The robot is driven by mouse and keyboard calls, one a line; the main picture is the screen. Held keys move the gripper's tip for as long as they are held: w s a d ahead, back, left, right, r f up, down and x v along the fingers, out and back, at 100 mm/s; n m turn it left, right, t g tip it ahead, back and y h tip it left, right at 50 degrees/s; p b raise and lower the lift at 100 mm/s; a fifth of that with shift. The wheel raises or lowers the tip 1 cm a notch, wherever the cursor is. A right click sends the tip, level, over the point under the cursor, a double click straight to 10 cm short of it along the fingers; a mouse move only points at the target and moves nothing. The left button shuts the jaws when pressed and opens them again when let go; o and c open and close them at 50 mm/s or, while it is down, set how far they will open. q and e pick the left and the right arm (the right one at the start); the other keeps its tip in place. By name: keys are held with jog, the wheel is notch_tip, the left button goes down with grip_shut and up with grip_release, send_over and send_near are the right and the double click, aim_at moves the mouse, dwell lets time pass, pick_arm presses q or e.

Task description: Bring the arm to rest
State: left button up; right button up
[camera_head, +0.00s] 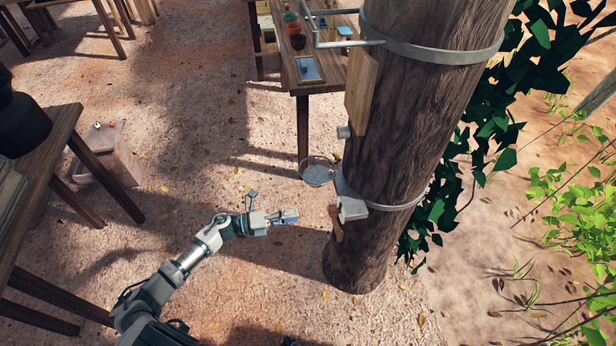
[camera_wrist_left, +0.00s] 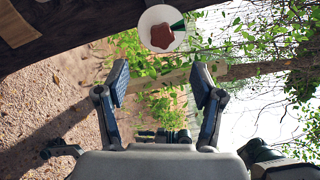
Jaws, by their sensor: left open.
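My left arm comes in from the lower left in the head view, and its gripper (camera_head: 284,216) is held out over the sandy ground, left of the tree trunk (camera_head: 400,130). In the left wrist view the two fingers of this gripper (camera_wrist_left: 160,92) stand well apart with nothing between them. It is open and empty, and touches nothing that I can see. My right gripper does not show in either view.
A wooden table (camera_head: 330,75) stands behind, and another table (camera_head: 50,145) is at the left. A box (camera_head: 108,160) sits on the ground. Open ground surrounds the arm.

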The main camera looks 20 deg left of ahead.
pick_arm(q)
jog(key=s+a+f+n+t+y+p, duration=0.1)
jog(key=s+a+f+n+y+p, duration=0.15)
jog(key=f+n+y, duration=0.65)
jog(key=s+a+f+n+t+y+p, duration=0.1)
jog(key=s+f+n+y, duration=0.35)
jog(key=f+n, duration=0.95)
jog(key=s+d+f+n+g, duration=0.2)
jog(key=s+d+f+g, duration=0.1)
jog(key=s, duration=0.5)
jog(key=s+d+f+n+g+y+p, duration=0.1)
jog(key=s+d+f+n+g, duration=0.1)
jog(key=s, duration=0.6)
jog(key=s+d+f+n+g, duration=0.3)
jog(key=s+f+g, duration=0.2)
jog(key=s+f, duration=0.3)
jog(key=shift+s+d+n+p, duration=0.3)
jog(key=shift+s+d+p, duration=0.1)
jog(key=shift+s, duration=0.2)
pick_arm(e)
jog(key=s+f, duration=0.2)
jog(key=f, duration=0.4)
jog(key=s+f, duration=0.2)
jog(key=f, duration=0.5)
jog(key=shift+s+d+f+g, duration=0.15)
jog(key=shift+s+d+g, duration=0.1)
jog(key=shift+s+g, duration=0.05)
